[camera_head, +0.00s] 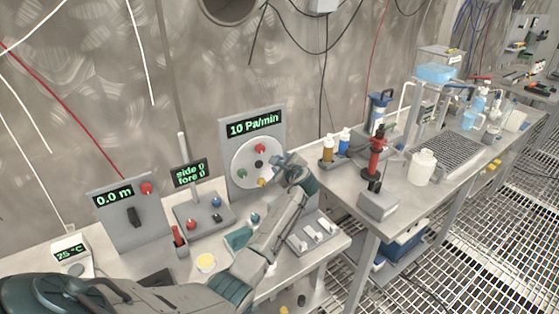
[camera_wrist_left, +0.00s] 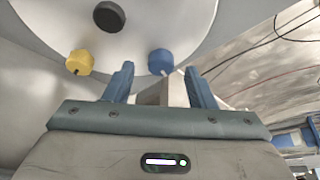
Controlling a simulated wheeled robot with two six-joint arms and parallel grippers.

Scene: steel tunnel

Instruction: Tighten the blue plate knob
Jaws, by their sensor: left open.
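The round pale plate (camera_head: 245,172) is on an upright grey panel reading "10 Pa/min". In the left wrist view, the blue knob (camera_wrist_left: 160,61) is near the plate's lower edge, between and just beyond my fingertips, with gaps on both sides. The yellow knob (camera_wrist_left: 80,62) is to its left and the black knob (camera_wrist_left: 109,17) above left. My left gripper (camera_head: 277,161) is at the plate's right side in the head view, where I cannot tell the blue knob from the fingers. In the wrist view, the left gripper (camera_wrist_left: 159,69) is open and empty. My right gripper is not seen.
A "0.0 m" panel (camera_head: 128,215) and a box with a lever and knobs (camera_head: 203,214) stand left of the plate's panel. A switch block (camera_head: 313,234) lies below my forearm. The second bench (camera_head: 345,190) holds bottles and a red-black device (camera_head: 375,152).

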